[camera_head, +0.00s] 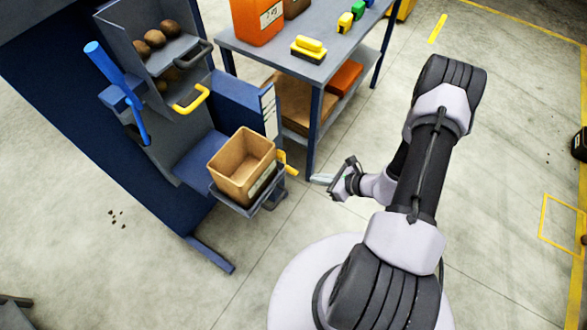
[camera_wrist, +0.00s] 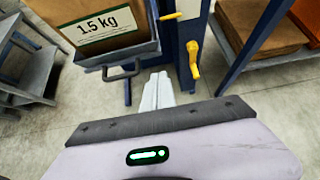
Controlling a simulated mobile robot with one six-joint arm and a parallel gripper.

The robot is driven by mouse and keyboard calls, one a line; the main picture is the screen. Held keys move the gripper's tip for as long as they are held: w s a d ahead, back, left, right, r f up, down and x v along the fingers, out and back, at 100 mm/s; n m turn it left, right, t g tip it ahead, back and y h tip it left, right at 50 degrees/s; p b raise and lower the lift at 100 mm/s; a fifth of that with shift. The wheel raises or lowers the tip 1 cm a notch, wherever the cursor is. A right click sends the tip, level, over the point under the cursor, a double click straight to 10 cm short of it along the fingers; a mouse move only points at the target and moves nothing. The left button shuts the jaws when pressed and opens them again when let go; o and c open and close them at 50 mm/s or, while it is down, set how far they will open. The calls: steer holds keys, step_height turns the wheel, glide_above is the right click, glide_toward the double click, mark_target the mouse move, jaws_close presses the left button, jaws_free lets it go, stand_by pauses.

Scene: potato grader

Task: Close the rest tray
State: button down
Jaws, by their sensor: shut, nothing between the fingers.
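A grey tray (camera_head: 230,203) juts out from the front of the blue grader and bears an open brown box (camera_head: 226,184). In the wrist view the tray (camera_wrist: 88,61) has a dark grey bar handle (camera_wrist: 123,70) on its front, and the box (camera_wrist: 75,10) carries a "1.5 kg" label. I cannot tell whether this is the rest tray. A grey bin of potatoes (camera_head: 120,25) with a dark handle sits higher up, above a yellow handle (camera_head: 193,99). My gripper (camera_head: 322,180) is shut and empty, right of the tray; its fingers (camera_wrist: 157,88) point toward the machine, apart from the handle.
A yellow crank-like lever (camera_wrist: 193,58) is on the grader right of the tray. A blue-grey table (camera_head: 285,60) with an orange container (camera_head: 257,20) stands behind, its leg close to my gripper. The floor in front of the tray is clear.

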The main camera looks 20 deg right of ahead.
steer(key=w+a+f+b, duration=0.3)
steer(key=w+a, duration=0.2)
steer(key=w, duration=0.2)
steer(key=shift+w+a, duration=0.3)
steer(key=shift+w, duration=0.05)
